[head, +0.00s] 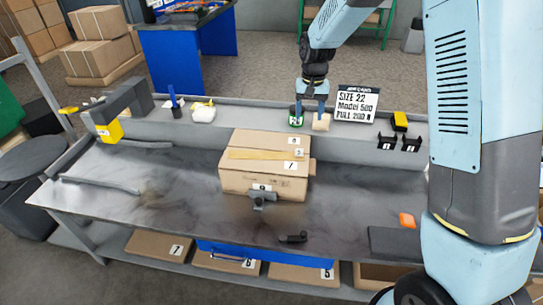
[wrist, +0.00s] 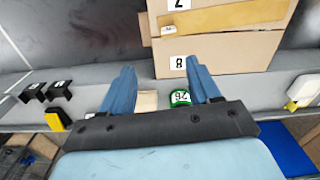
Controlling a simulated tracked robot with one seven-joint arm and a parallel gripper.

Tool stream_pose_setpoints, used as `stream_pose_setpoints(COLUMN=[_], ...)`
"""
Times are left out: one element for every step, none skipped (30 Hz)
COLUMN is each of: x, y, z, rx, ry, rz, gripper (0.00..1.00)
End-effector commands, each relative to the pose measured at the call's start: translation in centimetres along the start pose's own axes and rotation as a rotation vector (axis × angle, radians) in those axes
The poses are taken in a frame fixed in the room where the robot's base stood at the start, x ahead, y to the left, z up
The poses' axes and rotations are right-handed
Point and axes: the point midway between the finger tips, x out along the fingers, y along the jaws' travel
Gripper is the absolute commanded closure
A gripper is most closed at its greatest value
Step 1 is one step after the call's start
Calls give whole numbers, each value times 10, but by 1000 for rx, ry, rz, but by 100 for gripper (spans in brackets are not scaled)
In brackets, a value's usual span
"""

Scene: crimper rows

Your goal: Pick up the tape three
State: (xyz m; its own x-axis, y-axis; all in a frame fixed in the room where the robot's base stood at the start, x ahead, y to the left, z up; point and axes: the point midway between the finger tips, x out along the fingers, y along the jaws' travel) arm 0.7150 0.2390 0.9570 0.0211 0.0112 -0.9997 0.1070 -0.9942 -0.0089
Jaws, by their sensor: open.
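A green roll (head: 296,117) with a white label stands on the back shelf; it looks like tape. It also shows in the wrist view (wrist: 180,98), but I cannot read a clear three on its label. A beige object (head: 321,122) is beside it, also seen in the wrist view (wrist: 147,101); I cannot tell whether it is tape too. My gripper (head: 312,110) is open above this pair, fingers pointing down. In the wrist view both objects appear between my blue fingers (wrist: 162,72), partly hidden by the gripper body. I see nothing held.
A cardboard box (head: 262,183) stands in front of the shelf on the grey workbench (head: 130,215). A sign (head: 357,104), black holders (head: 411,144) and a yellow item (head: 399,121) are to the right. A white and yellow item (head: 203,112) is to the left.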

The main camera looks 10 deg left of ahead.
Motion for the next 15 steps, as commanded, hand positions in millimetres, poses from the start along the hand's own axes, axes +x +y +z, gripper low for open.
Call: stream_pose_setpoints(x=[10,14,20,22,24,27,29,31,35,38,42,48,53,59,66], y=[-6,-8,-12,-13,-15,-16,-17,-17,-17,-17,-17,-17,-17,-17,-17], z=[-3,-4,-6,-7,-8,-8,-9,-9,-9,-8,-8,-8,-7,-7,-7], rx=[-3,-3,-5,-5,-6,-7,-7,-7,-7,-7,-6,-6,-6,-6,-6], ry=[-9,-12,-17,-19,-20,-22,-23,-24,-25,-25,-26,-26,-26,-28,-27], rz=[3,5,6,7,8,8,9,9,9,10,10,10,10,10,11], gripper=[38,38,38,38,38,38,38,38,38,38,38,38,38,38,38])
